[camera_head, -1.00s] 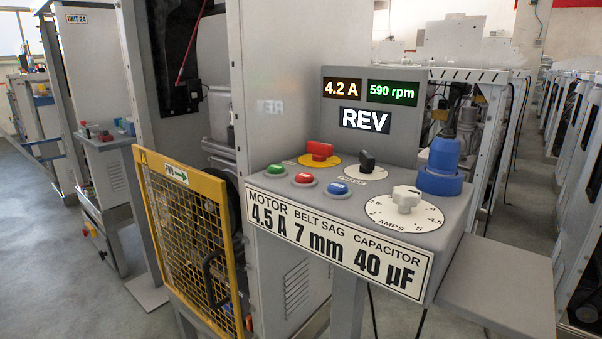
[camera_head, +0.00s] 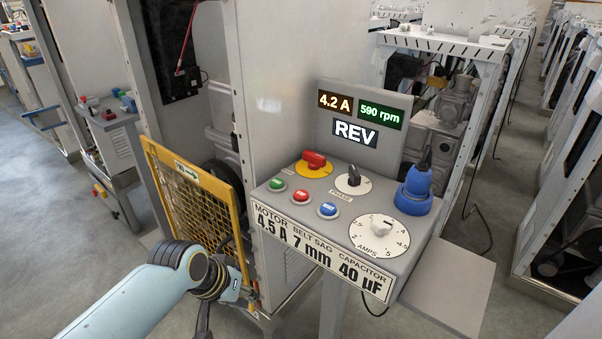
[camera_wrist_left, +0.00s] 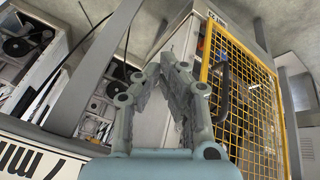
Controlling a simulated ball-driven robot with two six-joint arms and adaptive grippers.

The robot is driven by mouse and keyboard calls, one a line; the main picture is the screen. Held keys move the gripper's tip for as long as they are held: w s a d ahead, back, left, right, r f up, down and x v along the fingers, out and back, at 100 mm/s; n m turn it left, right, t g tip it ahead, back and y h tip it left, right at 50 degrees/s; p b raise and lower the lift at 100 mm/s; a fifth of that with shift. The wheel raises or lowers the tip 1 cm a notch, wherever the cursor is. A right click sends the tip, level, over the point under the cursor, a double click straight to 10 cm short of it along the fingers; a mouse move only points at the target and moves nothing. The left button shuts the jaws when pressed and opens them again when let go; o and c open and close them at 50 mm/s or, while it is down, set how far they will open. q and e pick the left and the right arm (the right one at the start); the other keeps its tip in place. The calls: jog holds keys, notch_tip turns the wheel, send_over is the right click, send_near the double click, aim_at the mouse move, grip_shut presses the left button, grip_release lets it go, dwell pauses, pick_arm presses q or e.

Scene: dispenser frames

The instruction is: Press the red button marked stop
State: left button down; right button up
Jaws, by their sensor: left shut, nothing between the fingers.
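The red button (camera_head: 301,196) sits in the row on the grey sloped console, between the green button (camera_head: 277,184) and the blue button (camera_head: 327,209). Its marking is too small to read. My left gripper (camera_head: 203,320) is at the lower left of the head view, below and left of the console, apart from the buttons and partly hidden by its own wrist. In the left wrist view my left gripper (camera_wrist_left: 163,64) is shut and empty, with the yellow mesh guard behind it. The red button is not in the wrist view. My right gripper is not in view.
A red switch on a yellow plate (camera_head: 314,161), a black knob (camera_head: 353,180), a white AMPS dial (camera_head: 380,228) and a blue plug (camera_head: 415,190) crowd the console. The yellow mesh guard (camera_head: 200,205) stands left of it. A bare grey shelf (camera_head: 448,285) is at right.

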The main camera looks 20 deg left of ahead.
pick_arm(q)
jog(key=w+d+r+t+h+p, duration=0.1)
jog(key=w+d+r+p, duration=0.15)
jog(key=r, duration=0.65)
jog(key=w+d+r+p, duration=0.1)
jog(key=w+r+p, duration=0.15)
jog(key=r, duration=0.55)
jog(key=w+d+r+t+h+p, duration=0.1)
jog(key=w+r+p, duration=0.15)
jog(key=r, duration=0.65)
notch_tip(320, 180, up, 5)
jog(key=h, duration=0.2)
send_over(299, 191)
jog(key=shift+r, duration=0.25)
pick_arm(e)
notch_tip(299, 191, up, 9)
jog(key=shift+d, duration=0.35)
pick_arm(q)
jog(key=shift+s, duration=0.1)
jog(key=shift+f, duration=0.1)
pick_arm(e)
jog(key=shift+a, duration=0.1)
pick_arm(q)
notch_tip(299, 191, down, 7)
jog(key=b, duration=0.8)
jog(key=shift+f+b, duration=0.3)
jog(key=shift+f, duration=0.55)
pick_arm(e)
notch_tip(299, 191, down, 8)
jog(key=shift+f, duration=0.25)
